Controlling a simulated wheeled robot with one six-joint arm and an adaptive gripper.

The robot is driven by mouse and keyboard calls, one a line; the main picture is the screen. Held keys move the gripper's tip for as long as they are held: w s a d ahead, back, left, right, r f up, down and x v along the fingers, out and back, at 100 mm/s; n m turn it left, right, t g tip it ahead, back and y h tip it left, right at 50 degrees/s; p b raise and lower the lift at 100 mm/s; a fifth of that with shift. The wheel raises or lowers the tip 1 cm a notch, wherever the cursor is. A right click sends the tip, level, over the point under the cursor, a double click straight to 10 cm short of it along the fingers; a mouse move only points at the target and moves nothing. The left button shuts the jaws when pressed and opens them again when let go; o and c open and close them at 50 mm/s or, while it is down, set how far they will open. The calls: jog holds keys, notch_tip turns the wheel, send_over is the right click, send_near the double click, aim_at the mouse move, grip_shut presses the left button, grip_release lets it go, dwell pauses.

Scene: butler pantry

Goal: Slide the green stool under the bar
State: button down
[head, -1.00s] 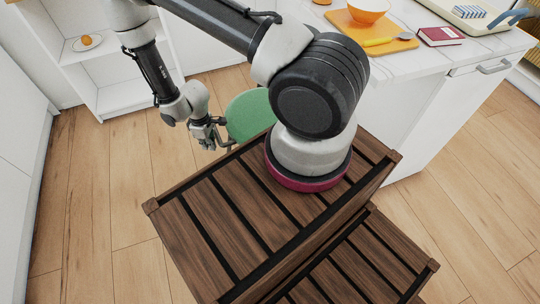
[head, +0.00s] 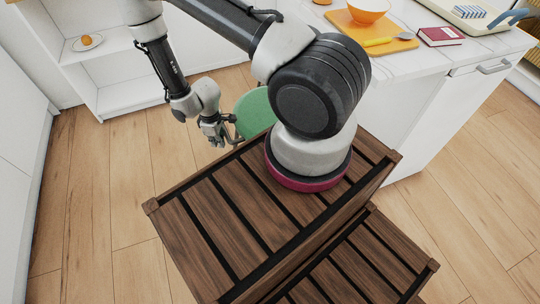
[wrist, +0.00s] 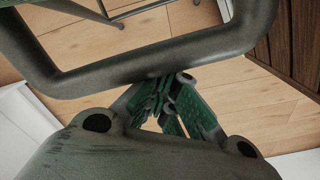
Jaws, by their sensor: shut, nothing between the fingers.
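The green stool (head: 255,112) shows in the head view as a round green seat beside the left side of the bar (head: 410,85), a white counter with a marble top. My arm hides the seat's right part, so I cannot tell how far it reaches under the top. My gripper (head: 231,138) is shut and empty at the seat's left, near edge; it looks to be touching, though contact is not clear. In the wrist view, thin dark metal bars (wrist: 108,14), perhaps the stool's legs, show at the top left above the floor.
White shelves (head: 110,65) with an orange on a plate (head: 86,42) stand at the back left. The counter carries an orange bowl (head: 368,10), a cutting board (head: 350,30), a red book (head: 440,36) and a tray (head: 490,14). Wooden floor (head: 90,200) is clear at left.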

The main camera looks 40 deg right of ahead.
aim_at(240, 136)
jog(key=shift+s+d, duration=0.25)
jog(key=shift+d, duration=0.35)
jog(key=shift+s+d, duration=0.25)
jog(key=shift+d, duration=0.35)
jog(key=shift+s+d, duration=0.35)
jog(key=shift+d, duration=0.6)
jog(key=shift+s+d, duration=0.3)
jog(key=shift+d, duration=0.65)
jog(key=shift+s+d, duration=0.35)
jog(key=shift+d, duration=0.6)
jog(key=shift+s+d, duration=0.3)
jog(key=shift+d, duration=0.65)
jog(key=shift+s+d, duration=0.35)
jog(key=shift+d, duration=0.55)
jog(key=shift+s+d, duration=0.3)
jog(key=shift+d, duration=0.8)
jog(key=d, duration=0.1)
jog(key=s+d, duration=0.1)
jog(key=d, duration=0.1)
jog(key=s+d, duration=0.1)
jog(key=d, duration=0.1)
jog(key=shift+d, duration=0.2)
